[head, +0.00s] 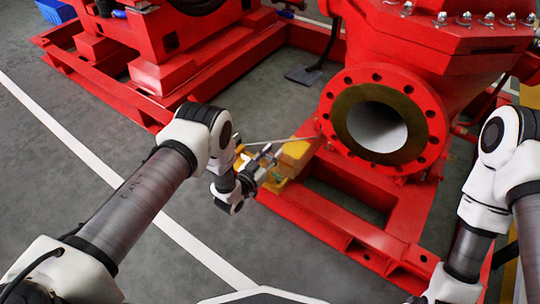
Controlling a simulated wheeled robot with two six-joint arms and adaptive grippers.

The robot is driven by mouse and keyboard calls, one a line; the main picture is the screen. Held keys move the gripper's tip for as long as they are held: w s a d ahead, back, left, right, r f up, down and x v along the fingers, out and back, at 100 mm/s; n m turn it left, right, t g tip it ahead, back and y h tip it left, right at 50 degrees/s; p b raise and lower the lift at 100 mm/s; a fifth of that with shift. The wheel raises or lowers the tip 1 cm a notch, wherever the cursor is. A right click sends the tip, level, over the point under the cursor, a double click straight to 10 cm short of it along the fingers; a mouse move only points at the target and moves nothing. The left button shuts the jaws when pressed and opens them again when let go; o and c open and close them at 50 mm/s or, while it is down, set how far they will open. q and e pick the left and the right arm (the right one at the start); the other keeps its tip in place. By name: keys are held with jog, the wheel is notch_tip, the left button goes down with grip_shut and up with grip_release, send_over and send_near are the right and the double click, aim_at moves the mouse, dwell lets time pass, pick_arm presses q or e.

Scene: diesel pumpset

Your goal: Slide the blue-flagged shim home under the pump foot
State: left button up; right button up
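The red pump (455,60) has a large round flange (432,112) facing me and stands on a red base frame (345,232). My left gripper (268,160) is at the left corner of this frame, beside a yellow block (295,153) that sits by the pump. The gripper is small and partly hidden by its own wrist, so I cannot tell whether its fingers are open or shut. I cannot make out the blue-flagged shim or its flag near the gripper. The pump foot is not clearly visible. My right arm is at the right edge; its gripper is out of view.
A thin pale rod (280,140) runs above the gripper toward the pump. A red engine (180,35) on a red skid (195,85) stands at the back left, with a blue bin (55,10) behind it. The grey floor (50,175) at left is clear.

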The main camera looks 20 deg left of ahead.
pick_arm(q)
jog(key=v, duration=1.2)
